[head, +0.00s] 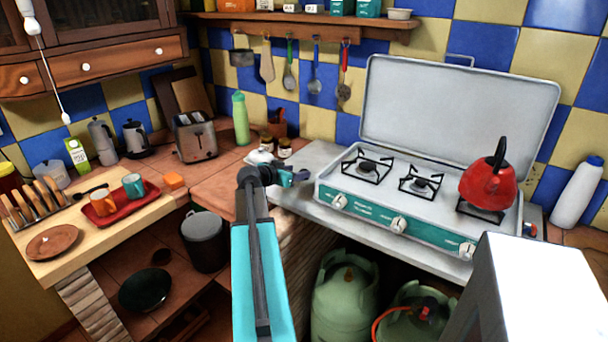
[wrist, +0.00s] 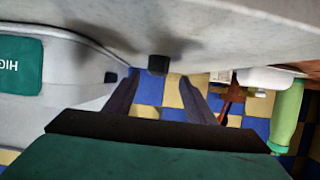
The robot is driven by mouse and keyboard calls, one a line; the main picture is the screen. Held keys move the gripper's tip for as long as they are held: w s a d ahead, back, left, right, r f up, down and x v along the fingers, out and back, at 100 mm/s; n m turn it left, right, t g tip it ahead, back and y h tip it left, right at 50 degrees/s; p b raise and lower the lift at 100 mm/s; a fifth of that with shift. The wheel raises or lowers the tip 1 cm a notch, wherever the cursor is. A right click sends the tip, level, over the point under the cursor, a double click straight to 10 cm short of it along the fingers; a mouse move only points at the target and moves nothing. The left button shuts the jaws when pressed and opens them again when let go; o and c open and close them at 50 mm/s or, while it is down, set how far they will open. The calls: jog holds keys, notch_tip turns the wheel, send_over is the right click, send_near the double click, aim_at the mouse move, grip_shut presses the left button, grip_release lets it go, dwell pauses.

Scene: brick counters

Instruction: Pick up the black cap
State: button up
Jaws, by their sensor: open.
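A small black cap (wrist: 158,64) shows in the wrist view against the grey counter surface, which fills the top of that inverted picture. My gripper (wrist: 158,80) is open, with one dark finger on each side of the cap's line. The cap appears just by the fingertips, centred between them, and no contact shows. In the head view my gripper (head: 294,176) is low over the grey counter, left of the stove. I cannot make out the cap there; my gripper and arm may hide it.
The white stove (head: 330,192) with its raised lid stands close on the right, with a red kettle (head: 487,187) on it. Small jars (head: 285,148), a toaster (head: 194,137) and a green bottle (head: 240,118) stand behind and left. Grey counter (head: 312,158) is clear behind my gripper.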

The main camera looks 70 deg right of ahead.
aim_at(303, 170)
jog(key=shift+d, duration=0.15)
jog(key=p+x, duration=0.1)
jog(key=x, duration=0.2)
jog(key=shift+s+d+p, duration=0.15)
jog(key=shift+s+p, duration=0.05)
jog(key=shift+p, duration=0.15)
jog(key=shift+x, duration=0.8)
jog(key=shift+f, duration=0.1)
jog(key=shift+c, duration=0.4)
jog(key=c, duration=1)
